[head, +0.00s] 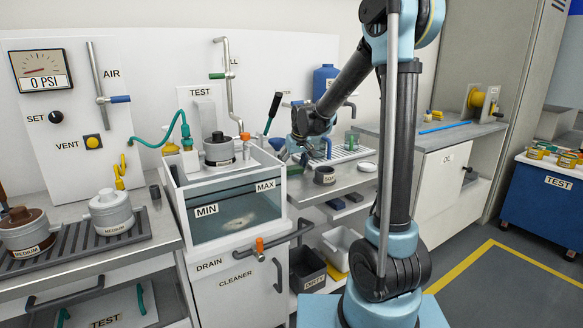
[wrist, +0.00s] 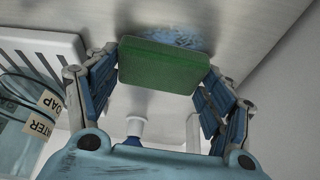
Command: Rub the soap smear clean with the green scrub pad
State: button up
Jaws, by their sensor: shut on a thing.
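In the wrist view my gripper (wrist: 163,63) is shut on the green scrub pad (wrist: 163,66), with a blue finger at each end of it. The soap smear (wrist: 178,39) is a patchy bluish-white mark on the grey metal surface, just past the pad's upper edge in the picture. The pad hides whatever lies behind it, and I cannot tell whether it touches the surface.
The clear-walled tank (head: 236,212) stands just left of my gripper. In the wrist view, a white slotted rack (wrist: 45,45) and a glass container labelled soap and water (wrist: 30,115) are at left.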

aim_at(299, 176)
jog(key=shift+s+d, duration=0.75)
jog(key=shift+s, duration=0.35)
jog(key=shift+s+d, duration=0.7)
jog(key=shift+s, duration=0.35)
jog(key=shift+w+a, duration=0.1)
jog(key=shift+w, duration=0.05)
jog(key=shift+w+a+f, duration=0.1)
jog(key=shift+w+a, duration=0.55)
jog(key=shift+w, duration=0.25)
jog(key=shift+w+a+r, duration=0.1)
jog(key=shift+w+a, duration=0.5)
jog(key=shift+w, duration=0.35)
jog(key=shift+w+a+f, duration=0.1)
jog(key=shift+w+a, duration=0.55)
jog(key=shift+w, duration=0.25)
jog(key=shift+w+d, duration=0.2)
jog(key=shift+d, duration=0.1)
jog(key=shift+o, duration=0.2)
jog(key=shift+s+d+f, duration=0.1)
jog(key=shift+s+d, duration=0.55)
jog(key=shift+s, duration=0.35)
jog(key=shift+s+d+r, duration=0.1)
jog(key=shift+s+d, duration=0.55)
jog(key=shift+s, duration=0.3)
jog(key=shift+s+d+f, duration=0.1)
jog(key=shift+s+d, duration=0.55)
jog(key=shift+s, duration=0.35)
jog(key=shift+c, duration=0.2)
